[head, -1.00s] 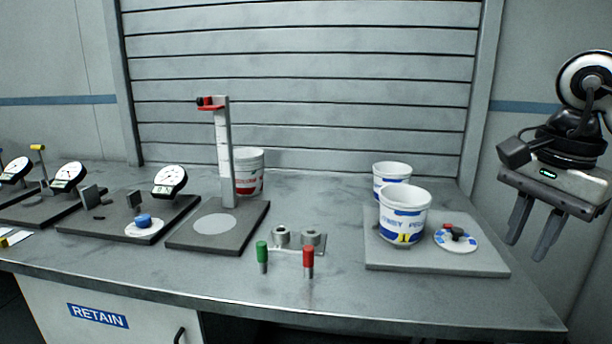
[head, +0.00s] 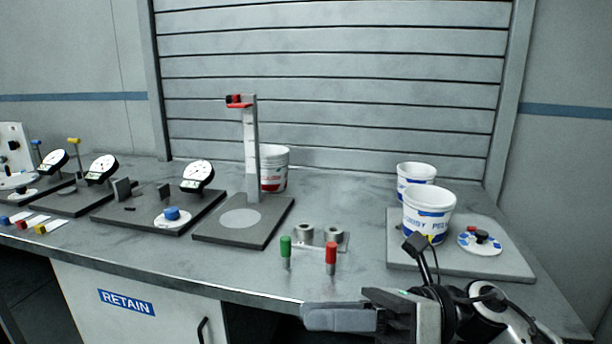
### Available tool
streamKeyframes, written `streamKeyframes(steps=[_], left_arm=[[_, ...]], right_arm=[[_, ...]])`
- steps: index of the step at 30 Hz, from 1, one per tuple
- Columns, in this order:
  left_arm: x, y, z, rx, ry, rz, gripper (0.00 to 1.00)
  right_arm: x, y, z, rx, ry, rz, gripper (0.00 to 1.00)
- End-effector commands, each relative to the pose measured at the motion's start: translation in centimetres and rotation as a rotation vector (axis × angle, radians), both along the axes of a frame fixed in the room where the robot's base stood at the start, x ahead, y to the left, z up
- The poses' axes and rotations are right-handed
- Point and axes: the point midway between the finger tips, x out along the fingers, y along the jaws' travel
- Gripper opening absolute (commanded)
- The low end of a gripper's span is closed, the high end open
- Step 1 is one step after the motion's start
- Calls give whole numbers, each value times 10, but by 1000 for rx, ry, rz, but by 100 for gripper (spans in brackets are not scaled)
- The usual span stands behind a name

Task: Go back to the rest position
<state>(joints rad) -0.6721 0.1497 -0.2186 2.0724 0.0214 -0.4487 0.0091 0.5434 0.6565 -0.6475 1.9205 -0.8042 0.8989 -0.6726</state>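My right gripper (head: 335,317) is low in the head view, in front of the workbench's front edge at the right. Its fingers point left and are seen from the side, overlapping, so I cannot tell whether they are open or shut. No held thing shows at the fingers. My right arm comes in from the bottom right. My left gripper is not in view.
The grey workbench (head: 361,210) carries a grey plate (head: 510,262) with a white cup (head: 430,201), a stand (head: 252,160), green (head: 285,247) and red (head: 331,254) plugs, and dial gauges (head: 198,175). A shuttered wall (head: 330,80) stands behind.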

Motion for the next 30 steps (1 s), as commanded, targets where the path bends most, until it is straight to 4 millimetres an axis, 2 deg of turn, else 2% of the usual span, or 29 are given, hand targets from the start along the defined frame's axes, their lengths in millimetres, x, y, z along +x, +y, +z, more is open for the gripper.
streamKeyframes(steps=[1, 4, 5, 7, 8, 9, 11, 12, 15, 18, 21, 25, 30], left_arm=[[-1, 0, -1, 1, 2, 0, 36], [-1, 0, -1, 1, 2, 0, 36], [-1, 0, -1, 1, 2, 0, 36], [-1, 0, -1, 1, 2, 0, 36], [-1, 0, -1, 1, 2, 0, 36], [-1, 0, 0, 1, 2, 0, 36], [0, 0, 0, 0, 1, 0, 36], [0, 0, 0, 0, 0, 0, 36], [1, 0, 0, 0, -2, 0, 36], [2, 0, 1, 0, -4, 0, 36], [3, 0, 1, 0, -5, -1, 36], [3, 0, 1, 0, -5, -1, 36], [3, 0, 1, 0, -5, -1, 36]], right_arm=[[5, 4, -3, 132, 202, -67, 24], [26, -6, -15, 369, 608, -212, 24], [33, -12, -24, 438, 735, -257, 24], [46, -29, -55, 593, 1035, -366, 24], [50, -38, -72, 658, 1166, -414, 24], [52, -50, -99, 745, 1340, -480, 24], [47, -67, -142, 868, 1589, -577, 24], [40, -78, -170, 942, 1738, -638, 24], [10, -97, -233, 1102, 2053, -776, 24], [-25, -109, -280, 1226, 2289, -891, 24], [-55, -115, -309, 1313, 2445, -973, 24], [-76, -119, -327, 1371, 2546, -1031, 24], [-81, -119, -331, 1382, 2565, -1045, 24]])
